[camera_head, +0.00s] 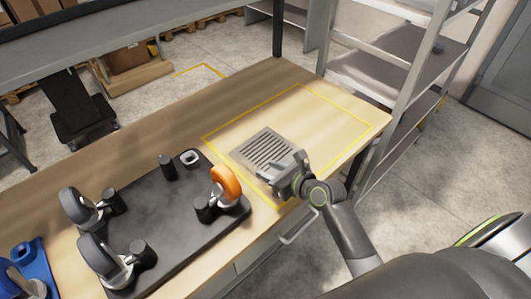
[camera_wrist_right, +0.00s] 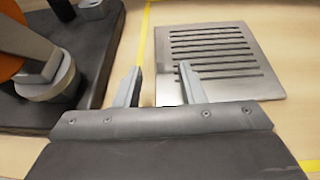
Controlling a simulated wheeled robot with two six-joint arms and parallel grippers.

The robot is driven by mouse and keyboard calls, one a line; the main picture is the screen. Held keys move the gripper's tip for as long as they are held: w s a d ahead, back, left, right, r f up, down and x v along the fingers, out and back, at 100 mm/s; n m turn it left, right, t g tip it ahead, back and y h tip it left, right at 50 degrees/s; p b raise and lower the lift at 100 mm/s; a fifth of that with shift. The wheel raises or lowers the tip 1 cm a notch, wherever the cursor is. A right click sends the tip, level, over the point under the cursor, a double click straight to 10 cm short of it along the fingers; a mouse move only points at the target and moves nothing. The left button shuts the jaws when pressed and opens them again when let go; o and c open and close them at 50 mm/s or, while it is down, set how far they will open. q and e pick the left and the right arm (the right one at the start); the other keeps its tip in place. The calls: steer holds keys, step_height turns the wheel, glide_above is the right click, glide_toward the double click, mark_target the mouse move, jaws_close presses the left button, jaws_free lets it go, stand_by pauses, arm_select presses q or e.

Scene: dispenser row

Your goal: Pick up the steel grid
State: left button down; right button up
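The steel grid (camera_head: 262,146) is a flat, square grey plate with parallel slots. It lies on the wooden table inside a yellow outlined area. In the right wrist view the grid (camera_wrist_right: 230,88) fills the upper right. My right gripper (camera_head: 285,180) is at the grid's near right corner in the head view and hides part of it. In the wrist view its two fingers (camera_wrist_right: 158,76) stand apart with nothing held. One finger overlaps the grid and the other is beyond its left edge. I cannot tell whether they touch it. My left gripper is not in view.
A blue item (camera_head: 35,265) is at the lower left. The yellow outlined area (camera_head: 330,122) is bare right of the grid. Metal shelving (camera_head: 400,75) stands behind.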

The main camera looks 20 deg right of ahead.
mark_target(252, 164)
steer(key=shift+x, duration=4.5)
steer(key=shift+s+f, duration=0.1)
steer(key=shift+f, duration=0.05)
jaws_close()
